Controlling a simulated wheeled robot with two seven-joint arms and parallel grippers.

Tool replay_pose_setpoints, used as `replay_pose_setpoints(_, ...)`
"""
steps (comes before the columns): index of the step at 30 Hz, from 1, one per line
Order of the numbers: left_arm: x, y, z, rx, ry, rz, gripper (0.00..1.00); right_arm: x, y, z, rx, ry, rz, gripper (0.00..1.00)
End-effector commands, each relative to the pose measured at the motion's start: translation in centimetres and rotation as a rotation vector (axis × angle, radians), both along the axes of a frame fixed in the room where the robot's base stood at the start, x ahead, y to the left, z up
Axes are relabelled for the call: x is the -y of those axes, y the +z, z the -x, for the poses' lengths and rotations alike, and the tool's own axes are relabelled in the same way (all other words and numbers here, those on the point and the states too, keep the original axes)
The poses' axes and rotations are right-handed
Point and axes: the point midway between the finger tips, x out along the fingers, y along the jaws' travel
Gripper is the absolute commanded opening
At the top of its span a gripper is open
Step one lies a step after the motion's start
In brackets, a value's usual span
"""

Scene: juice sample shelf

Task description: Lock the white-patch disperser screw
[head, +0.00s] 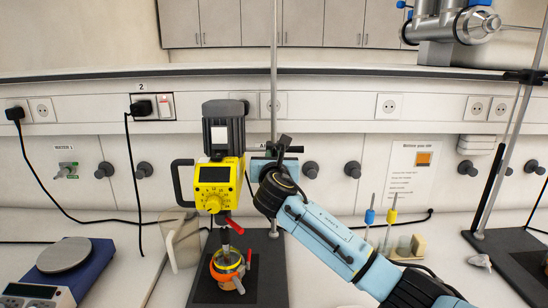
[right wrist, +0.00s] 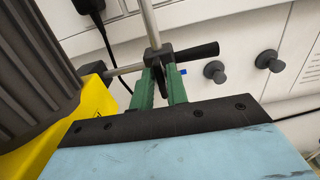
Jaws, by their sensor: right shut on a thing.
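The disperser (head: 221,170) is yellow with a dark grey motor on top and a white patch (head: 214,174) on its front. It is mounted beside the upright rod (head: 274,70), which also shows in the right wrist view (right wrist: 147,22). A black clamp screw (head: 283,144) is at the rod. In the right wrist view my right gripper (right wrist: 160,82) has its green fingers either side of a dark part of the screw (right wrist: 160,88), and is shut on it. In the head view the fingertips are mostly hidden. My left gripper is not in view.
A jar with an orange and yellow collar (head: 227,264) stands under the disperser on the black base plate (head: 268,285). A beige jug (head: 181,240) is close on the left. A hotplate (head: 62,256) is farther left. Another stand (head: 497,150) is at the right.

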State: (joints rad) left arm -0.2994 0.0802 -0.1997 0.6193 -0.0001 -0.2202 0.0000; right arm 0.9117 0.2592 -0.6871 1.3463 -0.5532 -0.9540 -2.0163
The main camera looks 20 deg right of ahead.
Motion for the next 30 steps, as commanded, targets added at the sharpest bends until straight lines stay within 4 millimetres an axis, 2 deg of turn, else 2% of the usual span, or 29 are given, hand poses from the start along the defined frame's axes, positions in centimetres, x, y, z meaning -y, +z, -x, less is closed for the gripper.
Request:
replay_pose_setpoints(8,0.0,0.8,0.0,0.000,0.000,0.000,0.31,0.1,0.0,0.0,0.036,0.000,-0.134,0.00)
replay_pose_setpoints(19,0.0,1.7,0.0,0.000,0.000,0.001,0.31,0.2,-0.1,0.1,0.130,-0.001,-0.461,0.00)
replay_pose_setpoints(30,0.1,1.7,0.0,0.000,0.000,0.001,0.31,0.4,-0.3,0.1,0.228,-0.002,-0.799,0.00)
